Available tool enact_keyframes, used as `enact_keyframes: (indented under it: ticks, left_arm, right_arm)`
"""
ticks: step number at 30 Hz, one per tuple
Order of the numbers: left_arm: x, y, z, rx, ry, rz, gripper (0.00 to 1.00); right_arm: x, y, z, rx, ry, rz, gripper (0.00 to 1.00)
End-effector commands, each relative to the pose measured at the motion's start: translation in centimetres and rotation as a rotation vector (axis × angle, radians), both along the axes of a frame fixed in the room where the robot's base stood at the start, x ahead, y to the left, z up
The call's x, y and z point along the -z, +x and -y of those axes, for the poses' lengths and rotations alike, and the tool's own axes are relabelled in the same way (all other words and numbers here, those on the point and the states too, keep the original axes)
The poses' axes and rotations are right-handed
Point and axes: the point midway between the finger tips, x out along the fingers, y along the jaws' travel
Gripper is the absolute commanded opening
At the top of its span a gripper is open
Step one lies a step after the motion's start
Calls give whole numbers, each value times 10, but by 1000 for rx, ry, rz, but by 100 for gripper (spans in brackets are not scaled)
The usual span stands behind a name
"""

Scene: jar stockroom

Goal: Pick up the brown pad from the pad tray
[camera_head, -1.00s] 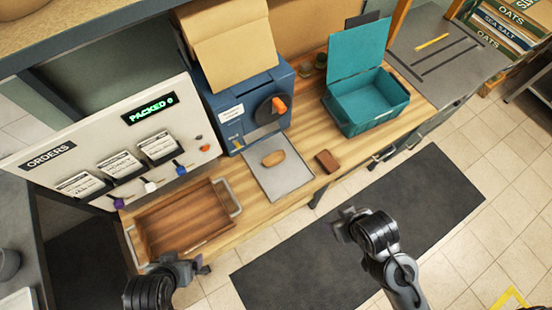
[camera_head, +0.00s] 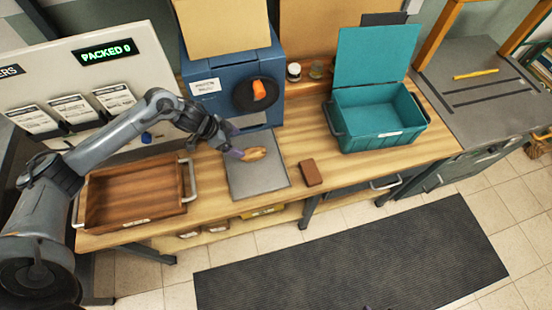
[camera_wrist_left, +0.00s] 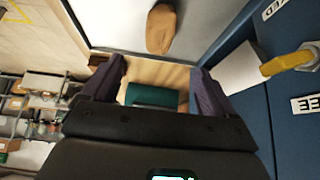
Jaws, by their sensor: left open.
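The brown pad (camera_head: 256,154) is a tan-brown, rounded oblong. It lies on the flat grey pad tray (camera_head: 262,184) in front of the blue machine. In the left wrist view the pad (camera_wrist_left: 161,29) shows at the top, ahead of the fingers. My left gripper (camera_head: 234,152) is over the left part of the tray, close beside the pad's left end. In the left wrist view the left gripper (camera_wrist_left: 158,67) is open, with nothing between its purple-grey fingers. The head view does not show whether a finger touches the pad.
The blue machine (camera_head: 205,105) with an orange knob stands behind the tray. A wooden crate (camera_head: 186,179) is at left, under the order board (camera_head: 52,65). A dark brown block (camera_head: 311,173) lies right of the tray. An open teal box (camera_head: 367,132) stands further right.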

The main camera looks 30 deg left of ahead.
Motion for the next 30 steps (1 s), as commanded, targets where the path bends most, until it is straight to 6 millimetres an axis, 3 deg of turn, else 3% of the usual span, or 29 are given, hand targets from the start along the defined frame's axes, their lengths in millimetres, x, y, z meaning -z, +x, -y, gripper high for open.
enact_keyframes:
  ticks: [9, 17, 30]
  left_arm:
    - [33, 15, 12, -5, -8, -10, 87]
    - [45, 20, 18, -4, -6, -10, 87]
    - [87, 33, 35, -4, -5, -9, 87]
  right_arm:
    - [-2, 0, -3, 2, 9, 3, 64]
    - [-4, 0, -3, 2, 9, 3, 64]
    - [-9, 0, 0, -2, -2, 3, 64]
